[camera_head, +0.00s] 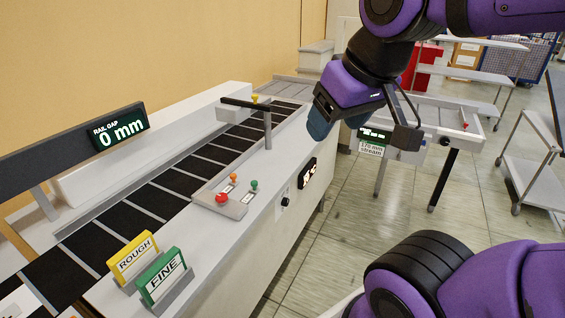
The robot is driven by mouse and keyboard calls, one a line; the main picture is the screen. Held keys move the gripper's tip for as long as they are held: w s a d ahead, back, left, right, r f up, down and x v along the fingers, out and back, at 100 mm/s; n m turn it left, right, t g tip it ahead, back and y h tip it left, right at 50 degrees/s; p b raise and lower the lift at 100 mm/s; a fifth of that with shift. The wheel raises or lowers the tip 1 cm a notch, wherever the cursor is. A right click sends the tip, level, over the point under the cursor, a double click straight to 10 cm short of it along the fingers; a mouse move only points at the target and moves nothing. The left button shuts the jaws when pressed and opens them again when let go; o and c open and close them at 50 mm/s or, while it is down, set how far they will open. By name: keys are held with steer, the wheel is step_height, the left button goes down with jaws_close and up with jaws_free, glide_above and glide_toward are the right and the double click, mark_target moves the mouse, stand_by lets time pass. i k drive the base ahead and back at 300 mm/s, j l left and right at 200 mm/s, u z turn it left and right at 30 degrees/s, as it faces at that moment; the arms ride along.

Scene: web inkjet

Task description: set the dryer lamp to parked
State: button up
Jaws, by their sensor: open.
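A dark horizontal bar on a grey post (267,128) reaches left over the conveyor belt. It may be the dryer lamp, but no label on it is legible. My gripper (320,122) hangs in the air right of this post in the picture, apart from it. Its blue end points down, and it is open. I see nothing held in it. My purple arm above hides part of the area behind.
The conveyor (125,216) runs from front left to the back. A control panel (222,197) carries a red button and small knobs. Yellow ROUGH (133,258) and green FINE (162,276) signs stand in front. A side table (443,117) stands right; open floor lies between.

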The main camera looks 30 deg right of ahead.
mark_target(231, 111)
steer(key=k+l, duration=0.2)
steer(key=l, duration=0.2)
steer(key=k+l, duration=0.15)
steer(key=l, duration=0.25)
steer(key=k+l, duration=0.2)
steer(key=l, duration=0.2)
steer(key=k+l, duration=0.2)
steer(key=l, duration=0.25)
steer(key=k+l, duration=0.15)
steer(key=l, duration=0.25)
steer(key=k+l, duration=0.2)
steer(key=l, duration=0.2)
steer(key=i+u, duration=0.15)
steer(key=i, duration=0.35)
steer(key=i+u, duration=0.1)
steer(key=i, duration=0.4)
steer(key=i+l+u, duration=0.15)
steer(key=i, duration=0.35)
steer(key=i+l+u, duration=0.1)
steer(key=i, duration=0.45)
steer(key=i+l+u, duration=0.15)
steer(key=i, duration=0.3)
